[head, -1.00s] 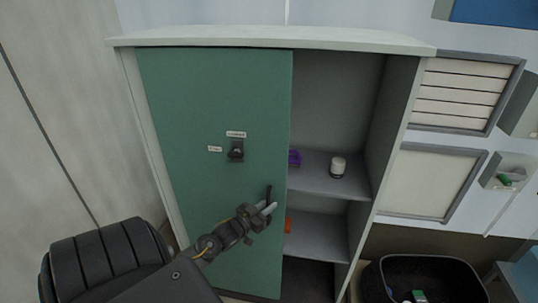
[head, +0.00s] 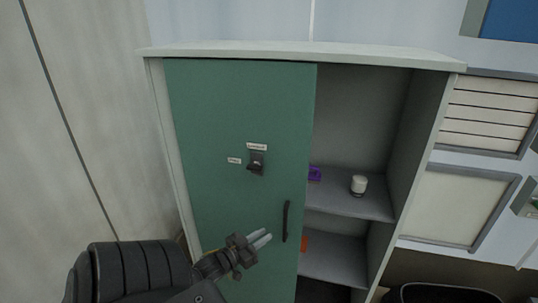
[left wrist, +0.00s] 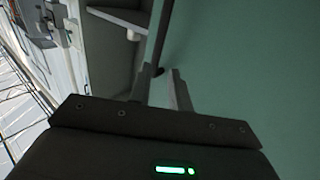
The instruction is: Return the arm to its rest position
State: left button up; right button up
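My left gripper (head: 262,239) is in front of the green cabinet door (head: 235,120), just left of and below its dark vertical handle (head: 285,221). In the head view it appears apart from the handle. In the left wrist view the two fingers (left wrist: 162,72) stand apart with nothing held between them. The handle (left wrist: 159,45) shows beyond them. The left forearm comes in from the lower left. My right gripper is in neither view.
The cabinet's right side is open, with a white jar (head: 358,185) and a purple item (head: 314,173) on a shelf (head: 340,203). An orange item (head: 304,242) is lower, partly behind the door edge. A black bin (head: 440,293) stands at the bottom right.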

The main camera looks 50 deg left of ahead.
pick_arm(q)
jog(key=shift+s, duration=0.1)
dwell(0.6)
jog(key=s+a+f+g+y, duration=0.1)
jog(key=s+f+g, duration=0.2)
jog(key=f, duration=0.5)
jog(key=s+a+f+g+y, duration=0.1)
jog(key=s+a+f+g, duration=0.15)
jog(key=f, duration=0.65)
jog(key=s+d+f+g, duration=0.25)
jog(key=s+f, duration=0.25)
jog(key=f, duration=0.3)
jog(key=s+d+f+g, duration=0.2)
jog(key=s+d+f, duration=0.1)
jog(key=s+f, duration=0.4)
jog(key=s+d+f+m+g+h, duration=0.2)
jog(key=s+d+f+g, duration=0.4)
jog(key=s+d+f, duration=0.85)
jog(key=s+d+f+m+g+h, duration=0.1)
jog(key=d+f, duration=0.1)
jog(key=d, duration=0.5)
jog(key=shift+s+d, duration=0.15)
jog(key=shift+s, duration=0.15)
